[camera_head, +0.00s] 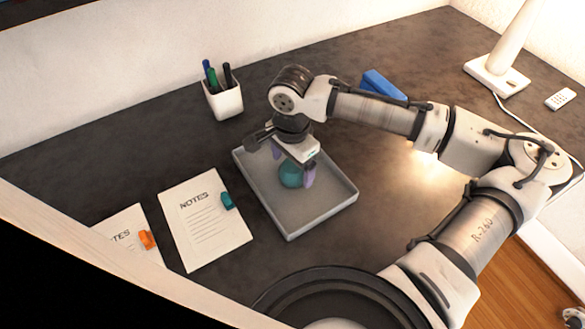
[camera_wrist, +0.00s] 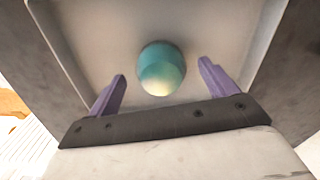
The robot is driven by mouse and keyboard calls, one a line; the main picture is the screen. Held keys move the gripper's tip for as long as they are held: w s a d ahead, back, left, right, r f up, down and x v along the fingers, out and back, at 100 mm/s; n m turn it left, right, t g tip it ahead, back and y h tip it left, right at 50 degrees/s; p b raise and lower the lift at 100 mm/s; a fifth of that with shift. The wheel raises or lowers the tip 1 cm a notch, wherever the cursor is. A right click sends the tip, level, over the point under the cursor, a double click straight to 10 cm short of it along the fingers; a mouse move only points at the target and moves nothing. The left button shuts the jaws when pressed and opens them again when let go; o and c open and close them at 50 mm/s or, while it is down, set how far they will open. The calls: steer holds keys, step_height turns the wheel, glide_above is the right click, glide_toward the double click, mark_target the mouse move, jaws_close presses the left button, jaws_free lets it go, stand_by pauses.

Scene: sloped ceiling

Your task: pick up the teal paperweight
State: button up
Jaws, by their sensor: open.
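The teal paperweight (camera_head: 290,174) is round and sits in a grey tray (camera_head: 327,214) on the desk. In the wrist view the paperweight (camera_wrist: 161,68) lies ahead of and between the two purple fingers. My gripper (camera_head: 296,174) is over the tray, pointing down, with a finger showing on either side of the paperweight. In the wrist view my gripper (camera_wrist: 162,88) is open, with clear gaps between each finger and the paperweight. Part of the paperweight is hidden behind my gripper in the head view.
A white cup (camera_head: 223,101) with several pens stands behind the tray.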

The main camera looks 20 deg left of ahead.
steer(key=shift+f, duration=1.2)
steer(key=shift+w, duration=0.1)
steer(key=c, duration=1.4)
